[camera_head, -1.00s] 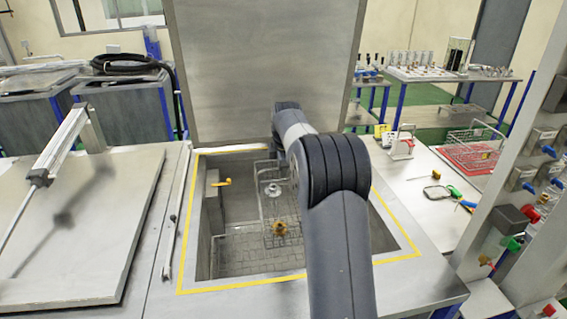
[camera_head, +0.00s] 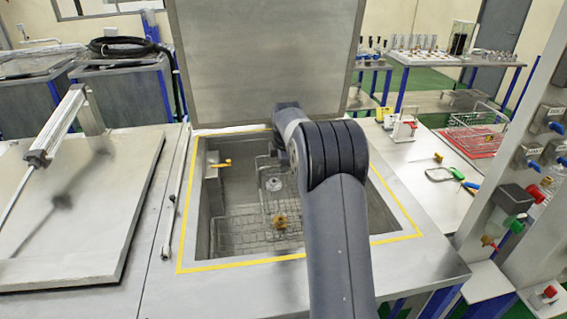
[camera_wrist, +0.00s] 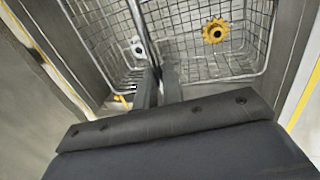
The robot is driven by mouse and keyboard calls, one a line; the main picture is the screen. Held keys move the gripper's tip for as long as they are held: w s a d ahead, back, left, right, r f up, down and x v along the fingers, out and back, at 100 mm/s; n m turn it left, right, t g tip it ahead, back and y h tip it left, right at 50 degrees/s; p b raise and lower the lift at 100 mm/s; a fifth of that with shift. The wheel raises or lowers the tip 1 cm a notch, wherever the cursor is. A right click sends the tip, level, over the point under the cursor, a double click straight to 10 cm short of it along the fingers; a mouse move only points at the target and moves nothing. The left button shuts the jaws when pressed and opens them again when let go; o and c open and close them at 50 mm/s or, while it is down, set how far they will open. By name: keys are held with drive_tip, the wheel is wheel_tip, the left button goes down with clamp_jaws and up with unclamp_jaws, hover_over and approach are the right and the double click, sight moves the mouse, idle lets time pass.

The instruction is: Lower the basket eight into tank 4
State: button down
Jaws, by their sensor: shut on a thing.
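The open tank (camera_head: 205,262) has a yellow band around its mouth and its lid (camera_head: 265,65) stands raised behind it. A wire basket (camera_head: 262,200) is inside the tank opening, partly hidden by my arm. It holds a yellow-brown gear-like part (camera_head: 280,220) and a pale metal part (camera_head: 273,184). In the wrist view the basket (camera_wrist: 262,40) lies below my gripper (camera_wrist: 155,72), with the gear (camera_wrist: 215,31) to the right. My gripper is shut on the basket's handle bar (camera_wrist: 136,18). No tank number or basket label is readable.
A closed lid (camera_head: 75,215) with a strut is at left. At right, the bench holds a red tray (camera_head: 472,142) with another wire basket, a padlock-like item (camera_head: 402,130) and tools. A panel with valves (camera_head: 520,200) stands at the right edge.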

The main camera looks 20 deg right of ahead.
drive_tip(key=b, duration=0.9)
hover_over(283, 209)
drive_tip(key=shift+s+f, duration=0.2)
drive_tip(key=shift+f, duration=3.3)
drive_tip(key=shift+s+f, duration=0.15)
drive_tip(key=shift+f, duration=3.6)
drive_tip(key=shift+f+b, duration=0.6)
drive_tip(key=shift+f, duration=0.15)
drive_tip(key=shift+s+f, duration=0.2)
drive_tip(key=shift+f, duration=0.2)
drive_tip(key=shift+s+a+f+b, duration=0.1)
drive_tip(key=shift+f+b, duration=0.15)
drive_tip(key=shift+b, duration=0.1)
drive_tip(key=c, duration=1.7)
unclamp_jaws()
drive_tip(key=shift+w+f, duration=0.15)
drive_tip(key=shift+w, duration=0.05)
drive_tip(key=shift+o, duration=1.2)
